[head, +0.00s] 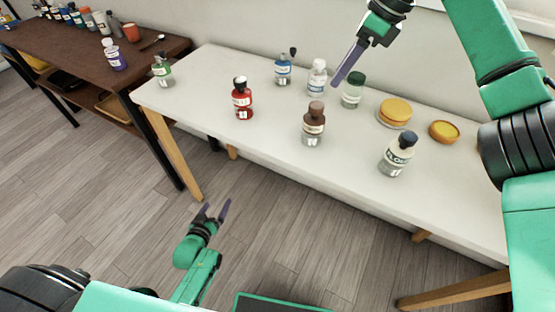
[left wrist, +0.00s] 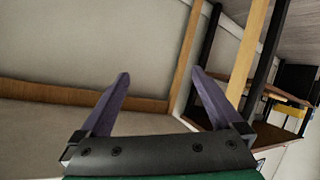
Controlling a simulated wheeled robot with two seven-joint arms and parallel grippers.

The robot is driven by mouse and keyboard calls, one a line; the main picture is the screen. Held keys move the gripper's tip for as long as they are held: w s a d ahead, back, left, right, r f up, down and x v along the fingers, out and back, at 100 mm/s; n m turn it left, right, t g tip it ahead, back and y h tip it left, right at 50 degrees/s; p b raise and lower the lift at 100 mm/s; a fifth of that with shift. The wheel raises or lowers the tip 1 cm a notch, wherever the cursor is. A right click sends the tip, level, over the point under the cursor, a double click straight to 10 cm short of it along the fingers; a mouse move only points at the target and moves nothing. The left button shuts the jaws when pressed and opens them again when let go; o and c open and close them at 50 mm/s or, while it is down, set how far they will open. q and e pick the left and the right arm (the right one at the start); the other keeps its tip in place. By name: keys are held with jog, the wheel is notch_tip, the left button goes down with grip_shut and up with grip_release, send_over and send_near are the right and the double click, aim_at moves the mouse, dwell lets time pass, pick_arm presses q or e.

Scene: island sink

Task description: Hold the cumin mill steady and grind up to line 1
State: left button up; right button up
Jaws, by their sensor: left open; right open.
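Several small labelled mills or jars stand upright on the white table; I cannot read which label says cumin. A brown-capped mill with brown contents (head: 313,124) stands near the table's middle front. A red mill (head: 242,99) stands to its left. My left gripper (head: 217,204) is open and empty, low over the floor in front of the table, apart from every mill. Its spread fingers also show in the left wrist view (left wrist: 160,74). My right gripper (head: 347,65) is above the back of the table, its fingers seen nearly edge-on, with nothing visible held.
On the white table (head: 195,84) also stand a blue mill (head: 283,69), a white-capped jar (head: 317,77), a green-capped jar (head: 353,90), a black-capped jar (head: 397,155) and yellow round items (head: 395,112). A brown table (head: 50,42) with more bottles stands at left.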

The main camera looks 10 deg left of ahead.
pick_arm(q)
jog(key=w+a+r+n+t+y, duration=0.1)
jog(key=w+a+r+n+t, duration=0.2)
jog(key=r, duration=0.9)
jog(key=w+a+r+n+t+y, duration=0.1)
jog(key=w+r+t, duration=0.3)
jog(key=r, duration=0.8)
jog(key=d+r+m+h, duration=0.2)
jog(key=d, duration=0.1)
jog(key=d+r+m+h, duration=0.1)
jog(key=d+m+h, duration=0.1)
jog(key=d, duration=0.2)
jog(key=d+r+m+h, duration=0.2)
jog(key=d+m, duration=0.1)
jog(key=d, duration=0.1)
jog(key=shift+r+h, duration=0.3)
jog(key=m+g+h, duration=0.5)
jog(key=m, duration=0.3)
send_near(313, 129)
notch_tip(313, 129, down, 3)
jog(key=a, duration=0.2)
jog(key=x, duration=1.4)
jog(key=shift+s+r, duration=0.1)
jog(key=c, duration=1.5)
